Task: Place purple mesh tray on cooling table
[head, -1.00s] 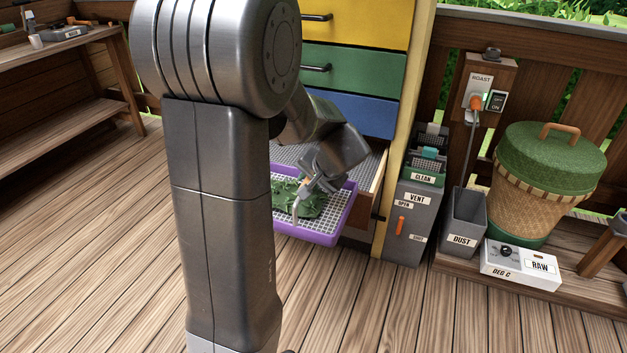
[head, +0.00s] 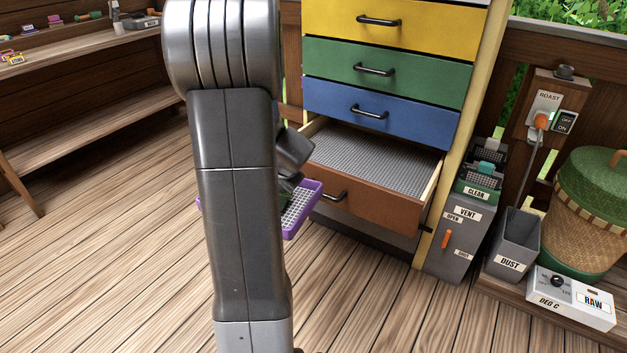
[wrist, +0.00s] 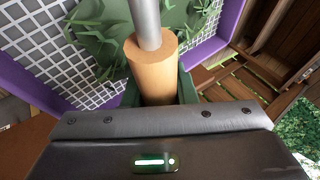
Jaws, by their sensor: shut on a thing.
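The purple mesh tray (head: 302,208) has a purple rim and a white mesh floor. It is held in the air in front of the open bottom drawer, mostly hidden behind my arm in the head view. In the wrist view its mesh (wrist: 45,55) is close, with green leafy stuff (wrist: 110,35) on it. My gripper (wrist: 158,85) is shut on an orange-tan handle with a metal rod, which appears to belong to the tray. The fingertips are largely hidden in both views. I cannot tell which surface is the cooling table.
The brown bottom drawer (head: 375,205) stands open and empty, below blue, green and yellow drawers. A grey vent box (head: 462,235), dust bin (head: 512,250) and basket (head: 590,215) stand at right. A wooden bench (head: 100,60) with small items is at back left. Floor between is clear.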

